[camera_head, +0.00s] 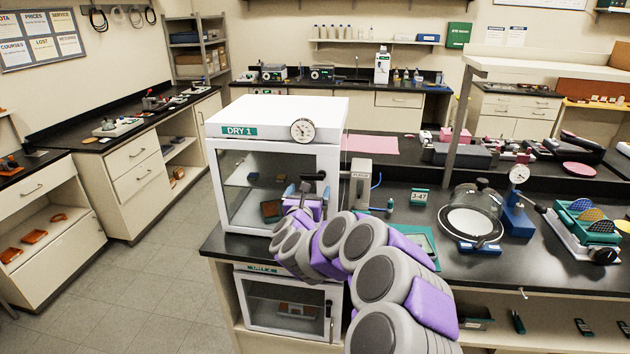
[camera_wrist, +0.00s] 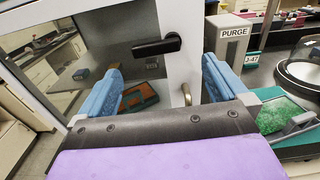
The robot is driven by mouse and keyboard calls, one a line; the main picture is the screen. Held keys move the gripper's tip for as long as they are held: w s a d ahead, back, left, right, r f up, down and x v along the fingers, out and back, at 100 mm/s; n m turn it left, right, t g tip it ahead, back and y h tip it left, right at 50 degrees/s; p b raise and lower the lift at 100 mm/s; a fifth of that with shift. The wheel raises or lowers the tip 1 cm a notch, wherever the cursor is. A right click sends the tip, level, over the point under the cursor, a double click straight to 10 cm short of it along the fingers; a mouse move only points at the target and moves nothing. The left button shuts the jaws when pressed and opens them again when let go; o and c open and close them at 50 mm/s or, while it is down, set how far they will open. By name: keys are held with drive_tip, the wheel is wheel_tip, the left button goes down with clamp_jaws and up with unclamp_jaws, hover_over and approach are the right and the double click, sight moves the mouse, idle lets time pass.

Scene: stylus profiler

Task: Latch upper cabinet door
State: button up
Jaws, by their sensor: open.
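The upper cabinet (camera_head: 330,108), labelled DRY 1, is a white box with a glazed front door (camera_head: 240,180). The door looks shut or nearly so; I cannot tell if it is fully seated. A black latch handle (camera_head: 313,176) lies roughly horizontal at the door's right side; it also shows in the wrist view (camera_wrist: 157,46). My gripper (camera_wrist: 160,88) is open, with blue fingers either side of a small curved metal piece (camera_wrist: 186,92) on the white frame. The handle is beyond and above the fingertips, apart from them. My arm hides part of the door's lower right.
A grey PURGE box (camera_head: 361,180) stands right of the cabinet. A round glass-domed stage (camera_head: 470,218) and a green pad (camera_head: 420,240) lie farther right on the black bench. A lower cabinet (camera_head: 285,268) sits below. Open floor (camera_head: 160,270) is at left.

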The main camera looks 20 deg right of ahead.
sight(311, 178)
drive_tip(key=w, duration=0.3)
drive_tip(key=shift+r, duration=0.15)
drive_tip(key=w+d, duration=0.2)
drive_tip(key=d, duration=0.1)
drive_tip(key=w+d, duration=0.1)
drive_tip(key=shift+w+d+f, duration=0.15)
drive_tip(key=shift+d+f, duration=0.1)
drive_tip(key=shift+d, duration=0.1)
drive_tip(key=shift+w+a+r, duration=0.1)
drive_tip(key=shift+w+a, duration=0.05)
drive_tip(key=shift+a, duration=0.3)
drive_tip(key=shift+w+a+r, duration=0.1)
drive_tip(key=shift+a, duration=0.35)
drive_tip(key=shift+d, duration=0.65)
drive_tip(key=c, duration=0.4)
drive_tip(key=shift+f, duration=0.1)
drive_tip(key=c, duration=0.3)
drive_tip(key=shift+a, duration=0.3)
drive_tip(key=shift+c, duration=1.3)
drive_tip(key=shift+b, duration=0.3)
